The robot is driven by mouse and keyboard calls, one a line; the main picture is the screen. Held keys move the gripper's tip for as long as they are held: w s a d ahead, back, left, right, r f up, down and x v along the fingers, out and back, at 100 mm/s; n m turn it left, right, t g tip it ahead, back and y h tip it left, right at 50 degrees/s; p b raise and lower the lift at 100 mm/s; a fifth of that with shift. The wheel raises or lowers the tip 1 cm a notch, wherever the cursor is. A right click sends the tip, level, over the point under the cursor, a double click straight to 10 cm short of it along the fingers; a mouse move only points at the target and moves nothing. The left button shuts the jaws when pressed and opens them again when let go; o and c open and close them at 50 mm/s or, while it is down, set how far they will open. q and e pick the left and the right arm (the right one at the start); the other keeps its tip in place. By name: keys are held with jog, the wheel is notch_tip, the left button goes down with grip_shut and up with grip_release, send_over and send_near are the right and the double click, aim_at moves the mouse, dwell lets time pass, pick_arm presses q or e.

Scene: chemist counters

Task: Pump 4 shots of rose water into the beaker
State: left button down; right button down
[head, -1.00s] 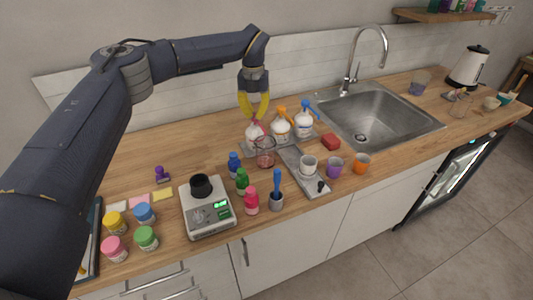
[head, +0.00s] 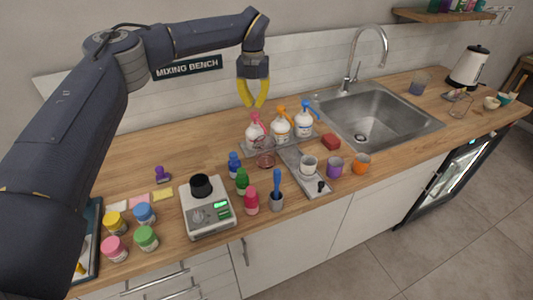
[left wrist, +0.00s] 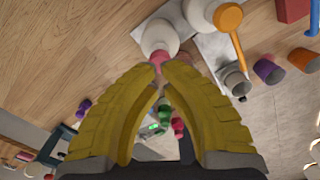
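A white pump bottle with a pink pump head (head: 255,134) stands on a grey tray at the back of the counter. In the left wrist view its white body (left wrist: 158,36) and pink head lie just beyond my fingertips. A clear glass beaker (head: 265,160) with a reddish tint stands in front of it; my fingers mostly hide it in the wrist view. My right gripper is out of view.
Bottles with orange (head: 280,126) and blue (head: 304,120) pumps stand to the right. A scale (head: 210,218), small coloured bottles and cups crowd the front. The sink (head: 380,115) is farther right. The counter at the back left is clear.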

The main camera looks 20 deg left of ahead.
pick_arm(q)
jog(key=shift+r, duration=0.1)
dwell(0.5)
jog(key=shift+r, duration=2.9)
